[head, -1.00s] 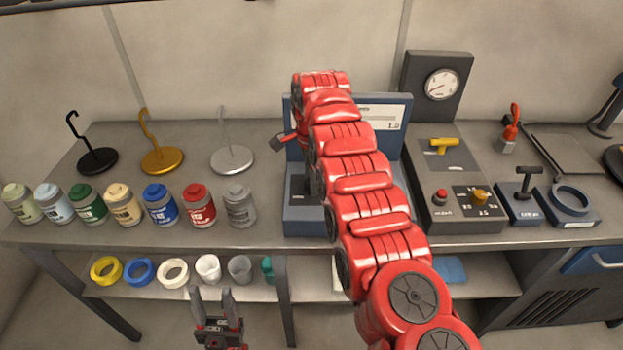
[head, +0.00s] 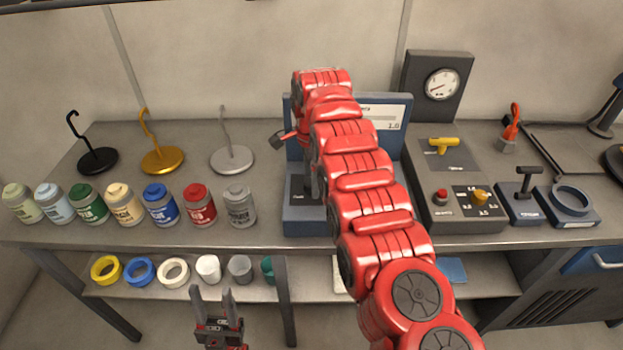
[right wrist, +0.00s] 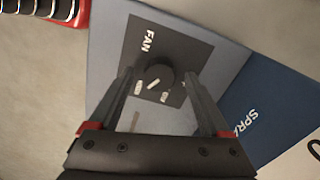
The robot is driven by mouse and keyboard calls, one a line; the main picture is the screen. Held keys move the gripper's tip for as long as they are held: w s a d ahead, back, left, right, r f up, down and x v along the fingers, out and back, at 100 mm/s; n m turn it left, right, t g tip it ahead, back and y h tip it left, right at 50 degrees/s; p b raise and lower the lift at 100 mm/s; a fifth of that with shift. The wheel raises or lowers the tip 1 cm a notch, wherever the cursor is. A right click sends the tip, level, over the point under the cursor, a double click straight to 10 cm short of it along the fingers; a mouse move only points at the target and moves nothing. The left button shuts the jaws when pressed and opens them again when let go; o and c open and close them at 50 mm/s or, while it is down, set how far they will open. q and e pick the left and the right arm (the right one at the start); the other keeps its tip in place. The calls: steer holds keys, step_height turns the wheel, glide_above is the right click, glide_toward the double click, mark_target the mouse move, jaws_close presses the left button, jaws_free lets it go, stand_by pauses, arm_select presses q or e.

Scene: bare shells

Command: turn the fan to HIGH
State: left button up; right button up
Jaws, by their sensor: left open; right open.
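The fan knob (right wrist: 159,77) is a round dark knob with a white pointer mark, on a dark panel (right wrist: 190,49) lettered FAN in the right wrist view. Small white labels beside the knob are too blurred to read. My right gripper (right wrist: 160,74) is open, with its fingers on either side of the knob in the picture; I cannot tell whether they touch it. In the head view my red right arm hides the knob and most of the blue-grey spray unit (head: 302,220). My left gripper (head: 212,293) is open and empty, low in front of the bench.
Several paint jars (head: 161,206) and three hook stands (head: 161,159) are left of the spray unit. A control box with a gauge (head: 442,84), a yellow handle (head: 443,146) and a red button (head: 441,196) stands close on its right.

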step_height(320, 180, up, 2)
steer(key=shift+d+r, duration=0.1)
steer(key=shift+r, duration=0.15)
step_height(320, 180, up, 15)
steer(key=p, duration=1.5)
steer(key=shift+f, duration=0.2)
steer(key=shift+f, duration=0.1)
steer(key=shift+s, duration=0.1)
